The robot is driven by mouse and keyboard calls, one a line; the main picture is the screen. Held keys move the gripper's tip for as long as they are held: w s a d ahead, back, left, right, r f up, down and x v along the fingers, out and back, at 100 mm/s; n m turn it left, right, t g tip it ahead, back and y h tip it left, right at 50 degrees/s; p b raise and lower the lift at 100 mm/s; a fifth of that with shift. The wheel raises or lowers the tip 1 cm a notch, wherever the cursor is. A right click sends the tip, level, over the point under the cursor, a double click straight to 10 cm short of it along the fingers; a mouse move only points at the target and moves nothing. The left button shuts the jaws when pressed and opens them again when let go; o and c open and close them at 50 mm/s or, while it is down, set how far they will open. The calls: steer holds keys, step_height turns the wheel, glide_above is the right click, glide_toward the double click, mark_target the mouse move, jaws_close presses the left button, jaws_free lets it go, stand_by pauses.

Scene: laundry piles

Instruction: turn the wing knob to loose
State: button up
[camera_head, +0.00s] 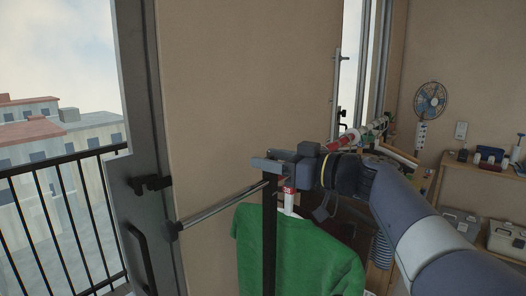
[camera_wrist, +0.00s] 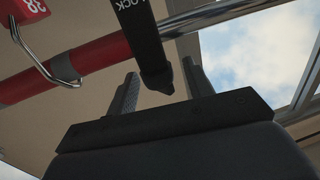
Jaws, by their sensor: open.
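A black tapered piece with white lettering reading "LOCK" (camera_wrist: 146,38) shows in the wrist view; it looks like the wing knob or part of it. Its tip points down between the two fingers of my gripper (camera_wrist: 160,88). The fingers are apart, one on each side of the tip, and I see no clear contact. The knob cannot be made out there.
A red tube section (camera_wrist: 100,55) and a wire hook (camera_wrist: 45,55) with a red tag (camera_wrist: 28,8) are close by on the left in the wrist view. A green shirt (camera_head: 300,255) hangs below my gripper beside a black upright bar (camera_head: 269,240). A balcony railing (camera_head: 60,165) stands left.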

steer(key=shift+x, duration=1.15)
steer(key=shift+c, duration=0.6)
steer(key=c, duration=0.8)
steer(key=shift+c, duration=0.2)
